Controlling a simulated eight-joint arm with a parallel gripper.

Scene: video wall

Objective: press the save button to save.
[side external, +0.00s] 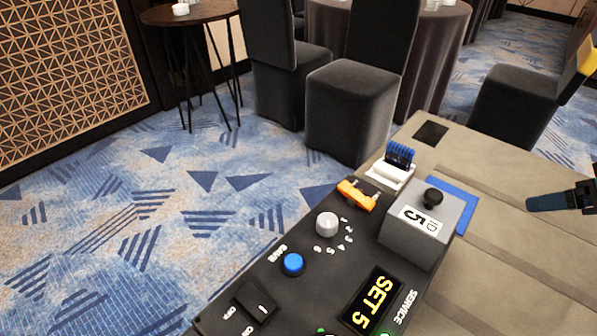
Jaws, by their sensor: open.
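The save button is a round blue button (293,264) on the sloping black control panel (290,297), in the lower middle of the side view. A white SAVE label sits just beside it. Nothing covers the button. My gripper (560,200) is at the right edge, partly cut off by the frame. It is open, well to the right of the panel and apart from the button. A yellow display (371,300) on the panel reads SET 5.
A grey numbered dial (327,224), a rocker switch (255,302) and an orange part (357,198) surround the button. A grey box (412,240) marked ID 5, with a black knob (433,197), stands between gripper and button. A blue-topped connector (397,160) stands behind.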

